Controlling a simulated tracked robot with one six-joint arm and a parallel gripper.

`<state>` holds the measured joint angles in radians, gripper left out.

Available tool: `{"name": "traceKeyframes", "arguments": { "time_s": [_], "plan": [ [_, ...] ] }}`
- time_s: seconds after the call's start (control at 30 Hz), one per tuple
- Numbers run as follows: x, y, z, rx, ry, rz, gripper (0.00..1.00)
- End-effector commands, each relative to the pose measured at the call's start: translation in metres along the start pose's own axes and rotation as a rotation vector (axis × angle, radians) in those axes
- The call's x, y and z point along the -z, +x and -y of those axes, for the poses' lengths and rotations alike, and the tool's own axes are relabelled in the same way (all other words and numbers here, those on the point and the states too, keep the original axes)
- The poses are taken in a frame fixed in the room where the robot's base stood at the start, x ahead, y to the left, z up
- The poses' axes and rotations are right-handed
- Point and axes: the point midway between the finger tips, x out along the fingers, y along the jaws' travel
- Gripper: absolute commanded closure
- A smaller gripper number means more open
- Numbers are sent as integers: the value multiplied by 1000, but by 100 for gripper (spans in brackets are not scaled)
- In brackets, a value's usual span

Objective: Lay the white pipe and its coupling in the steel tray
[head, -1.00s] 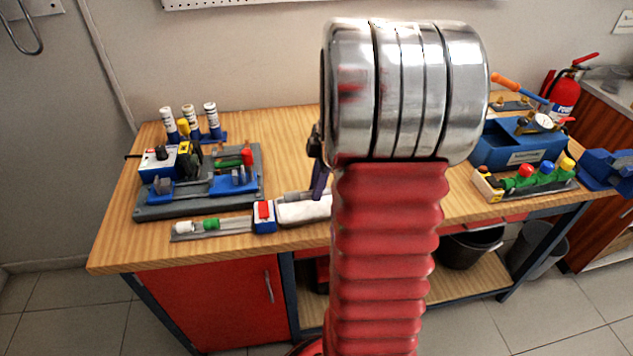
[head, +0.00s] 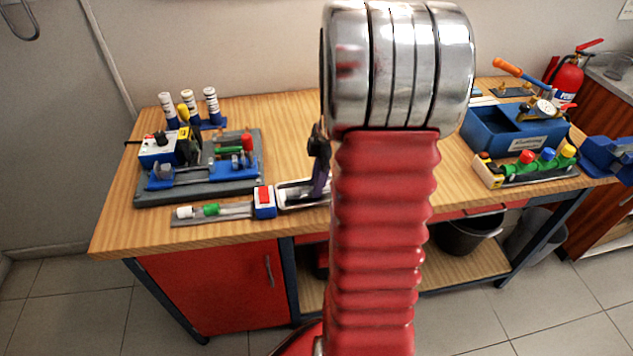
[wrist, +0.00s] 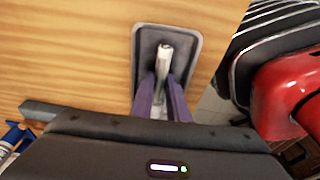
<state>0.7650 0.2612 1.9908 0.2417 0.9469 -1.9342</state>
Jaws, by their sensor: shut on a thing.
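The steel tray (head: 288,190) stands near the bench's front edge, partly behind my arm; its rim also shows in the wrist view (wrist: 138,60). My gripper (wrist: 164,92) has its purple fingers shut on the white pipe (wrist: 163,65), over the tray's area. The pipe's far end shows beyond the fingertips. Whether it touches the tray floor is unclear, and I cannot make out the coupling. In the head view a purple finger (head: 320,180) shows at the tray, beside my arm.
A grey strip with a white piece and a green piece (head: 211,210) lies left of the tray, beside a red-and-blue block (head: 264,203). A grey fixture board (head: 150,193) is behind them. A blue bin (head: 490,130) and a coloured valve row (head: 527,170) stand right. The bench middle is mostly clear.

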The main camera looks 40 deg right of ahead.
Motion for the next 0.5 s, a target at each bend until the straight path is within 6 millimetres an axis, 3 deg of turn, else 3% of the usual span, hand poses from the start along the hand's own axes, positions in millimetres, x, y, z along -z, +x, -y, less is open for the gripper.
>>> {"name": "traceKeyframes", "arguments": {
  "time_s": [0.1, 0.13, 0.43, 0.5],
  "plan": [
    [0, 0, 0, 0, 0, 0, 99],
    [0, 0, 0, 0, 0, 0, 85],
    [0, 0, 0, 0, 0, 0, 64],
    [0, 0, 0, 0, 0, 0, 64]
  ]
}}
